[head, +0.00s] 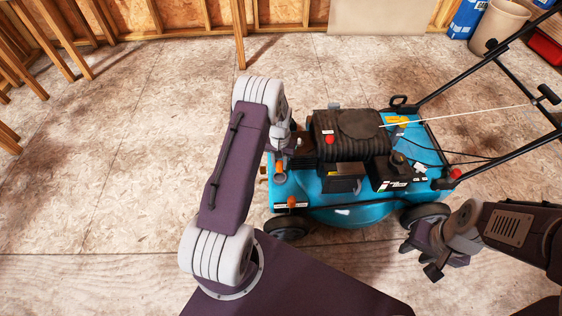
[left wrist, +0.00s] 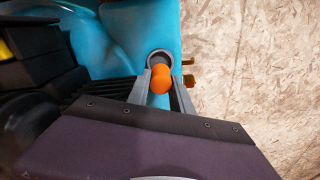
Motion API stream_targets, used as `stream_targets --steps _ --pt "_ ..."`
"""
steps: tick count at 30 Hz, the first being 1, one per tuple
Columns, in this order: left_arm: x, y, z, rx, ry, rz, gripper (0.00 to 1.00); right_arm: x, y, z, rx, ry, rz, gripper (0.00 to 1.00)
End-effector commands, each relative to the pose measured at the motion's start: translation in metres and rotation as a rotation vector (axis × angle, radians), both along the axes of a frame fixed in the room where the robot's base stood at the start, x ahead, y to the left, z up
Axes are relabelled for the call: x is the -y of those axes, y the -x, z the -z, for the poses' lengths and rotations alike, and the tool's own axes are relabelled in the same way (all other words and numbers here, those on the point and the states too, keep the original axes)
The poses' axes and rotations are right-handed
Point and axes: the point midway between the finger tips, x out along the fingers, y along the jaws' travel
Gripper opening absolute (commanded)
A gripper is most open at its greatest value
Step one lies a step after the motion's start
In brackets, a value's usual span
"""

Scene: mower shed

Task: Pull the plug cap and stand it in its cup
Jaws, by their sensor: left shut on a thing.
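The orange plug cap (left wrist: 161,78) is between the two grey fingers of my left gripper (left wrist: 160,92) in the left wrist view, and the gripper is shut on it. A grey round cup (left wrist: 160,56) on the blue deck shows right behind the cap. I cannot tell whether the cap is inside the cup or just above it. In the head view my left gripper (head: 281,152) reaches down at the mower's left end, with the cap (head: 279,166) and cup (head: 280,178) partly hidden below it. My right gripper (head: 419,259) is open and empty, in front of the mower's right wheel.
The blue mower (head: 350,214) has a black engine (head: 352,146) with a red knob (head: 330,138). An orange fitting (head: 292,202) is on its near left corner. Its black handle (head: 497,62) slants up at right. The wooden floor at left is clear.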

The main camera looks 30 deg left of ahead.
Motion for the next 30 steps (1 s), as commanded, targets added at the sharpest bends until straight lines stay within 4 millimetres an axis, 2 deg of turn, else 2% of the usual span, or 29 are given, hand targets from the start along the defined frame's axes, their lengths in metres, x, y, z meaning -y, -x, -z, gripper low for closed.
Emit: stream_targets --steps 6,9,30 --pt "0.000 0.001 -0.003 0.000 0.000 0.035 0.00 0.000 0.000 -0.009 0.000 0.000 0.000 0.36" --pt "0.000 0.001 0.010 0.000 0.000 0.037 0.00 0.000 0.000 0.000 0.000 0.000 0.000 0.36" --pt "0.000 0.001 0.060 0.000 0.000 0.036 0.00 0.000 0.000 0.028 0.000 0.000 0.000 0.36"
